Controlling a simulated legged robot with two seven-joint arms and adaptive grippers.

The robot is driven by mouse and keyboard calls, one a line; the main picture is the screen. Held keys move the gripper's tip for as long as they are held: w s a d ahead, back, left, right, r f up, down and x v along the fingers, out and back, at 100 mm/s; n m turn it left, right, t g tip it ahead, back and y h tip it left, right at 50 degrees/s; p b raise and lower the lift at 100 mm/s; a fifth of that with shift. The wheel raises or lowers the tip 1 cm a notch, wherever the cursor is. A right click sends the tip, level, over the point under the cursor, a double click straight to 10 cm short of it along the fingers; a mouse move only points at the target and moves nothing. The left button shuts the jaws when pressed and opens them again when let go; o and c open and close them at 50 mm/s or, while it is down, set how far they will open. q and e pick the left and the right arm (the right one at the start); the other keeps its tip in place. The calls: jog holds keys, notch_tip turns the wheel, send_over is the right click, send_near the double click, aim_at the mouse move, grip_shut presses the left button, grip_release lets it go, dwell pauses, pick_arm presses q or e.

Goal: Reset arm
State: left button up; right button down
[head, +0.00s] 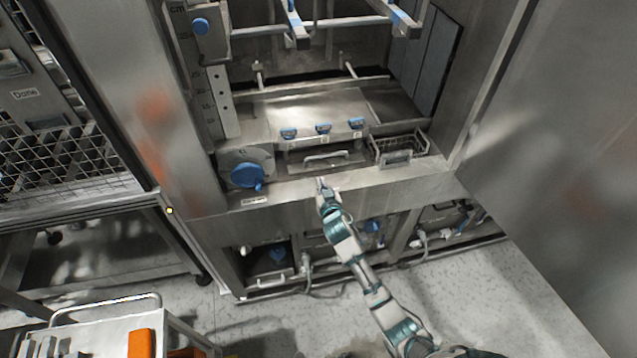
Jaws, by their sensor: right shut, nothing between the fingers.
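My right arm reaches up from the lower right in the head view. Its gripper (322,187) is shut and empty, just in front of the front ledge of the steel washer (405,190). A drawer handle (325,157) lies a little beyond the gripper tip. I cannot tell whether the gripper touches the ledge. My left arm and gripper are not in view.
A blue rotary knob (247,176) is left of the gripper, and a wire basket (398,148) is to its right. Blue clips (323,128) line the panel behind. A cart with an orange item (141,343) stands lower left. A steel door (560,160) fills the right.

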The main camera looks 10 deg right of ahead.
jog(key=shift+d+f, duration=0.15)
jog(key=shift+f, duration=0.1)
jog(key=s+d+f+g+h, duration=0.1)
jog(key=s+d+f+g, duration=0.3)
jog(key=s, duration=0.5)
jog(key=s+d+f+g, duration=0.1)
jog(key=s+f+g, duration=0.1)
jog(key=s+f, duration=0.6)
jog(key=s+d+n+g, duration=0.1)
jog(key=s+g, duration=0.2)
jog(key=s, duration=1)
jog(key=s+d+g, duration=0.2)
jog(key=s+g, duration=0.1)
jog(key=s, duration=1)
notch_tip(320, 180, down, 24)
jog(key=g, duration=0.1)
jog(key=s+d+f+g, duration=0.1)
jog(key=s+d+f, duration=0.1)
jog(key=s+f, duration=1.6)
jog(key=shift+s+d+f+n, duration=0.35)
jog(key=shift+s+f+n, duration=0.05)
jog(key=shift+s, duration=0.15)
